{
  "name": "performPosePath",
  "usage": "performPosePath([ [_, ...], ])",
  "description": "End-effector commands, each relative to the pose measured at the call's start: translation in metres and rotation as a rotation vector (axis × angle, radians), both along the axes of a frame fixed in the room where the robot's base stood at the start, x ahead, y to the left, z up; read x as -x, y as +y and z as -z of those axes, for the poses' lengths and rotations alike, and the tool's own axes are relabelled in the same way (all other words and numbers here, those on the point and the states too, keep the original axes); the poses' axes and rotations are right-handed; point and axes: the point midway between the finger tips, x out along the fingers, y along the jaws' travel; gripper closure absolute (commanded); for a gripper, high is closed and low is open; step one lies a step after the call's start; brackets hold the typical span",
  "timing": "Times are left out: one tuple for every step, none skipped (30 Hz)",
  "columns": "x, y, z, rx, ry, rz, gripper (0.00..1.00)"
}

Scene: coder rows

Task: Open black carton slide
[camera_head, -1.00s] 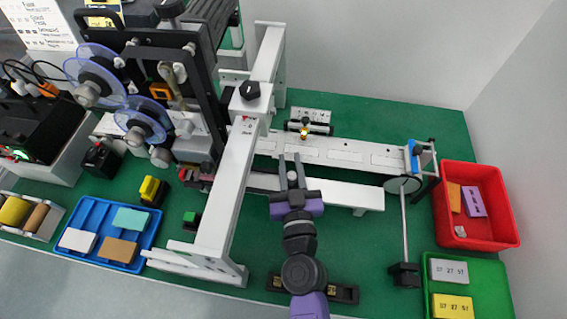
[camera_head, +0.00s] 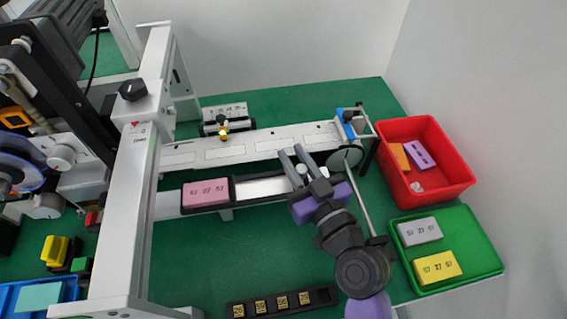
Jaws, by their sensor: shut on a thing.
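The black carton slide (camera_head: 233,190) is a dark tray on the pale lower rail, just right of the white gantry. A pink carton (camera_head: 205,193) printed with numbers lies in it. My gripper (camera_head: 293,157) is over the rail, to the right of the slide and apart from the pink carton. Its two grey fingers are closed about a small pale round knob (camera_head: 302,171), partly hidden by the gripper. A shiny strip (camera_head: 262,187) lies between slide and gripper; I cannot tell whether it joins the slide to the knob.
The white gantry (camera_head: 140,185) stands at left. A red bin (camera_head: 455,178) and a green tray (camera_head: 485,245) with grey and yellow blocks are at right. A thin rod (camera_head: 357,196) stands close right of my gripper. A black strip of number tiles (camera_head: 325,296) lies in front.

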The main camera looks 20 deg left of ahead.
Motion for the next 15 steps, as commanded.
performPosePath([
  [-0.001,-0.0011,-0.0005,0.001,-0.002,0.002,1.0],
  [-0.0011,-0.0012,-0.0007,0.001,-0.002,0.001,1.0],
  [-0.0011,-0.0013,-0.0009,0.001,-0.002,0.001,1.0],
  [-0.001,-0.0012,-0.001,0.001,-0.001,0.001,1.0],
  [-0.001,-0.0012,-0.001,0.001,-0.001,0.001,1.0],
  [-0.001,-0.0012,-0.001,0.001,-0.001,0.001,1.0],
  [-0.0009,-0.0011,-0.0011,0.001,-0.001,0.001,1.0],
  [-0.0009,-0.0011,-0.0011,0.001,-0.001,0.001,1.0],
  [-0.0009,-0.0011,-0.0011,0.001,-0.001,0.001,1.0],
  [-0.0008,-0.001,-0.0011,0.001,-0.001,0.001,1.0],
  [-0.0008,-0.001,-0.0011,0.001,-0.002,0.001,0.73],
  [-0.0007,-0.001,-0.001,0.001,-0.002,0.001,0.66],
  [-0.0006,-0.001,-0.001,0.001,-0.001,0.0,0.6],
  [-0.0006,-0.001,-0.0009,0.001,-0.001,0.0,0.55],
  [-0.0005,-0.0009,-0.0008,0.001,-0.001,0.0,0.55],
])
